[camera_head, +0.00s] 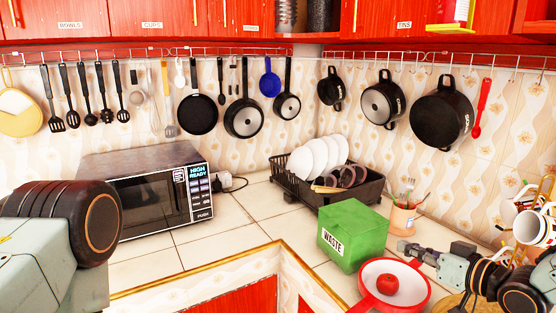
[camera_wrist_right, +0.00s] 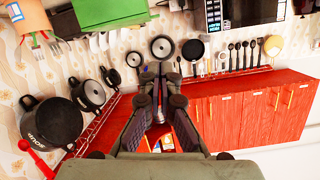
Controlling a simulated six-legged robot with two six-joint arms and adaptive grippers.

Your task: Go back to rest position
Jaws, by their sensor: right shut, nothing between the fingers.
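My right gripper (camera_head: 408,247) is at the right of the head view, above the counter near the red and white pan. It is shut and empty. In the right wrist view, its two fingers (camera_wrist_right: 158,78) come together at the middle with nothing between them. That view is upside down. My left arm shows only as a large grey and black part at the left edge of the head view; its gripper is out of sight.
A red and white pan (camera_head: 372,298) holds a red tomato-like thing (camera_head: 387,283). Beside it stand a green waste box (camera_head: 352,230) and a utensil cup (camera_head: 404,217). A mug rack (camera_head: 548,200) is close to my right arm. Pans such as the large black one (camera_head: 440,110) hang behind.

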